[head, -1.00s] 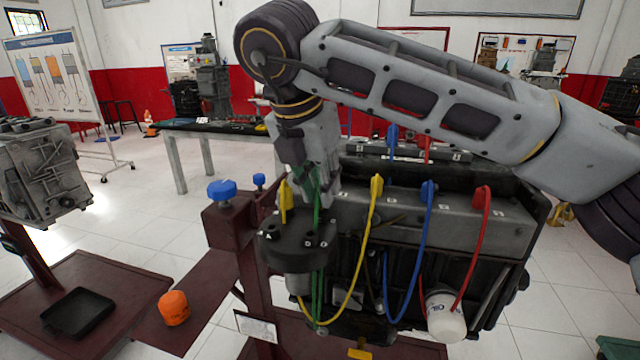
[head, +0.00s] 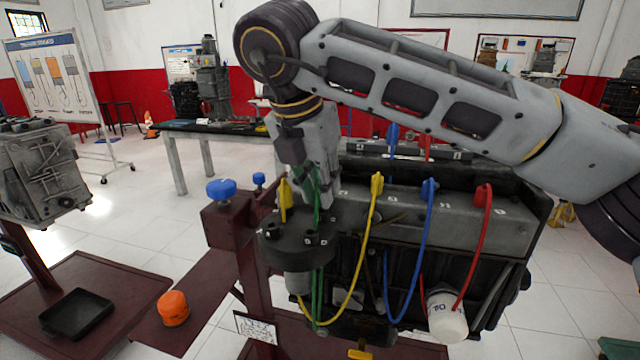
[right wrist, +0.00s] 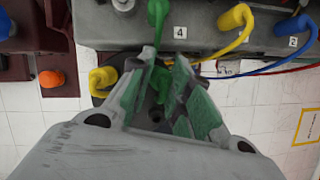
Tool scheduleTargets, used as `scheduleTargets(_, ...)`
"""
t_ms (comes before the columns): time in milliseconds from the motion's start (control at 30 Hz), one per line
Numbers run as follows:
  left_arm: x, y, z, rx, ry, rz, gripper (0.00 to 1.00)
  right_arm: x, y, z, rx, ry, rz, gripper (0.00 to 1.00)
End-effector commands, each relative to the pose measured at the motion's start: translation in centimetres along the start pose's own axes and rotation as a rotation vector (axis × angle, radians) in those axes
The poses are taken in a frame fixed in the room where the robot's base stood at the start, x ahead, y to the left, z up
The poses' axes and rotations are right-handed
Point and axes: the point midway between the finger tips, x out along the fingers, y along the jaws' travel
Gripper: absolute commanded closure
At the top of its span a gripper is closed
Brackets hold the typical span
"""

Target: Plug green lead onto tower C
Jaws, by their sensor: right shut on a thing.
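My right gripper (head: 318,192) points down at the black distributor cap (head: 285,246) and is shut on the green lead (head: 317,290). In the right wrist view, the green lead's plug (right wrist: 159,82) shows between the gripper's fingertips (right wrist: 166,72), above the dark cap. An open tower hole (right wrist: 156,115) shows just below the plug. I cannot tell whether the plug touches a tower, and tower C's letter is not readable. Another green plug (right wrist: 157,14) sits on the engine beside label 4. My left gripper is not in view.
A yellow plug (head: 285,200) stands on the cap's left side, close to my gripper. Yellow (head: 376,186), blue (head: 429,190) and red (head: 483,196) leads rise from the engine (head: 500,215) on the right. A blue knob (head: 221,189) and orange cap (head: 173,308) are to the left.

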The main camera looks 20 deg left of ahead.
Motion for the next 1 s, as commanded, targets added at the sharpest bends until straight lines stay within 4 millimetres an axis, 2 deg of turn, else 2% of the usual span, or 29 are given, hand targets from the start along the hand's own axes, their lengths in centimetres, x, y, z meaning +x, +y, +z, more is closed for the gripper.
scheduleTargets(1000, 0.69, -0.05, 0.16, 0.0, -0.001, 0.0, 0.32, 0.54, -0.01, -0.21, 0.0, 0.0, 0.0, 0.97)
